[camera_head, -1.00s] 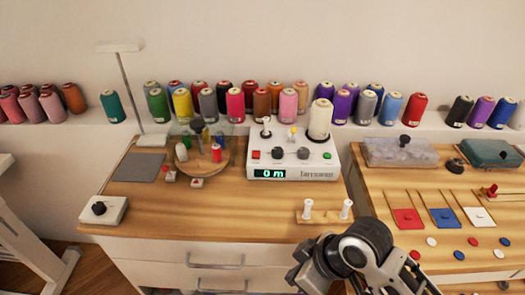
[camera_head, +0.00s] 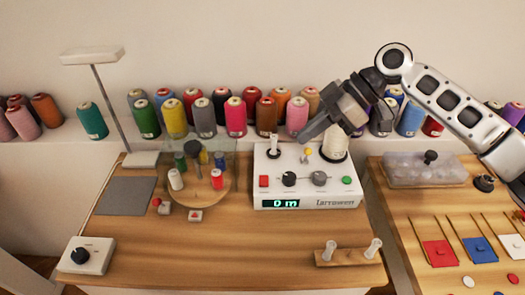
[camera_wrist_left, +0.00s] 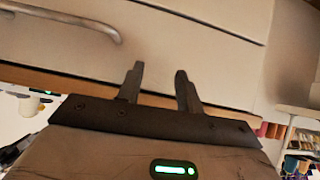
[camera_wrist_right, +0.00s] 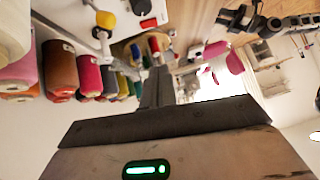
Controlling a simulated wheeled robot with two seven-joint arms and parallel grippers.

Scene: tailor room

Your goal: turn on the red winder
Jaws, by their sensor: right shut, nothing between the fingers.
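The winder (camera_head: 300,202) is a white box on the wooden table, with a lit display (camera_head: 281,204) reading "0 m". The red button also shows in the right wrist view (camera_wrist_right: 148,23). A cream thread cone (camera_head: 334,142) stands on it, partly behind my gripper. My right gripper (camera_head: 306,132) is shut and empty, above the back of the winder, apart from the red button. My left gripper (camera_wrist_left: 158,88) is open and empty before the drawer fronts, outside the head view.
Thread cones (camera_head: 235,117) line the back ledge. A round wooden stand (camera_head: 203,185) with small spools is left of the winder. A wooden holder (camera_head: 345,257) with two white spools is in front. A dial box (camera_head: 86,256) sits front left.

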